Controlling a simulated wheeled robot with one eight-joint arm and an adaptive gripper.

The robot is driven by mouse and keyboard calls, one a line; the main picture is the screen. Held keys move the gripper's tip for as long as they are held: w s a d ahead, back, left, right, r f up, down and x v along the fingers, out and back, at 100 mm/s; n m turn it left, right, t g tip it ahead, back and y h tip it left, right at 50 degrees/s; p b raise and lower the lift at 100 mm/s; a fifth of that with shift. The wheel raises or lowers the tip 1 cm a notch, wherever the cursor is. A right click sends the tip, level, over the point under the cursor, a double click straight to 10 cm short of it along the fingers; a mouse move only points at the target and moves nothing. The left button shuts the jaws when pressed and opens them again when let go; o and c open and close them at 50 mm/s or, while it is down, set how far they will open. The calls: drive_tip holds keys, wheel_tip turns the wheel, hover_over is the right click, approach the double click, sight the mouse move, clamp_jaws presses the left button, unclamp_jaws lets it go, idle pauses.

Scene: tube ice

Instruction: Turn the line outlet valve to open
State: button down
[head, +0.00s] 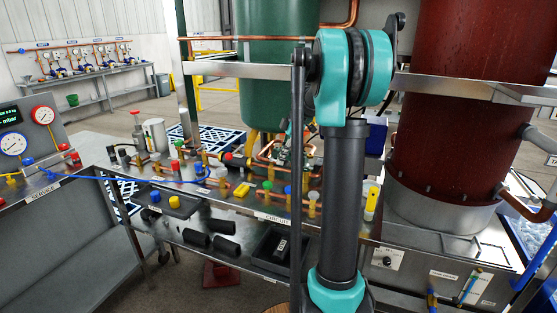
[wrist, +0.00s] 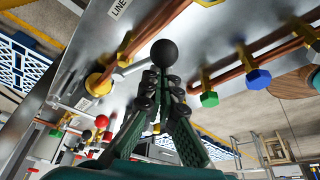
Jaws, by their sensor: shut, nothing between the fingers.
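The valve under the partly visible LINE label (wrist: 122,8) has a brass body (wrist: 98,83) on copper pipe in the wrist view. A pale metal lever (wrist: 130,68) runs from it toward a black ball knob (wrist: 164,53). My gripper (wrist: 164,78) has its dark fingers drawn together right at the knob, with nothing between them. I cannot tell whether the fingertips touch the knob. In the head view my arm covers much of the area around the copper pipes (head: 272,152), and I cannot make out the lever there.
A green (wrist: 209,99) and a blue (wrist: 258,77) valve cap stand close on the right in the wrist view. In the head view, the steel bench (head: 235,212) carries several coloured fittings. A green tank (head: 270,80) and a red-brown tank (head: 455,150) stand behind.

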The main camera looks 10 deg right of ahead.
drive_tip(key=shift+w+d, duration=0.25)
drive_tip(key=shift+d, duration=0.15)
drive_tip(key=shift+a, duration=0.1)
idle(0.5)
drive_tip(key=shift+a, duration=0.3)
wheel_tip(320, 180, up, 10)
drive_tip(key=shift+d, duration=0.2)
drive_tip(key=shift+s, duration=0.1)
